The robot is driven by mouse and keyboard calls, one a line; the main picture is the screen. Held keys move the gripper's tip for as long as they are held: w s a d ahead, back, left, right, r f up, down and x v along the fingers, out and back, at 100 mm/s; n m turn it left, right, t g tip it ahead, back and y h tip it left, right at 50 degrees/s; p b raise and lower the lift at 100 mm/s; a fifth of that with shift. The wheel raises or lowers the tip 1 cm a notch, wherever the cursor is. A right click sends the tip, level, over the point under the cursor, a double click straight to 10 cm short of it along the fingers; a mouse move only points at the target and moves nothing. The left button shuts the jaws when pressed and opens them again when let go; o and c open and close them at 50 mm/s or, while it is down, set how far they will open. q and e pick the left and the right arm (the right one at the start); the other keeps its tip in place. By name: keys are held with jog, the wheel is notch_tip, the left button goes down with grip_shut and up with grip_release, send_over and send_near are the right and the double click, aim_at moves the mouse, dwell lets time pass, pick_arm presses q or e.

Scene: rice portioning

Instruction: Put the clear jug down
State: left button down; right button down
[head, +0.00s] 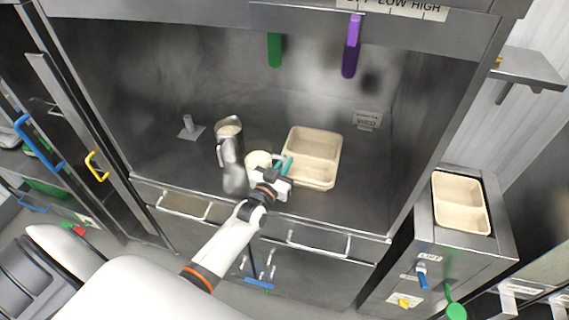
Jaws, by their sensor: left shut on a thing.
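The clear jug (258,158), pale and small in the picture, is in the middle of the metal work surface, with pale contents showing. My left gripper (284,165), with teal fingers, is shut on the jug at its right side. The gripper body hides the lower part of the jug, so I cannot tell whether its base touches the surface. My right gripper is not in view.
A tall silvery pitcher (231,150) stands close to the left of the jug. A beige two-compartment tray (331,160) lies close to the right. Another beige tray (462,205) sits in the side unit. The surface farther left is mostly clear.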

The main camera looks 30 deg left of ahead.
pick_arm(q)
jog(key=shift+f, duration=0.1)
jog(key=c, duration=1.5)
grip_release()
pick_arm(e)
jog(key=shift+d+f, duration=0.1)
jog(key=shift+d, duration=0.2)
